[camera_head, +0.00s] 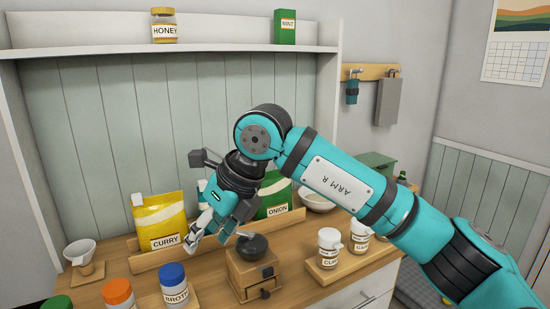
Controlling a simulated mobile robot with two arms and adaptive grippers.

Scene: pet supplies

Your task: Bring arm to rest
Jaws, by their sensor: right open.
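My right arm, labelled "ARM R", reaches in from the right over the wooden counter (206,290). Its gripper (207,240) points down and is open, with nothing seen between its fingers. It hangs in front of the yellow curry bag (158,218) and the green onion bag (277,198), both on a wooden stand, and hides part of them. The coffee grinder (251,268) is just right of and below the fingertips. Whether the fingers touch anything cannot be told. My left gripper is not in view.
Jars with blue (173,275) and orange (118,293) lids stand at the front left. A white cup (81,254) is at the left. White-lidded jars (329,246) stand on a board to the right.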

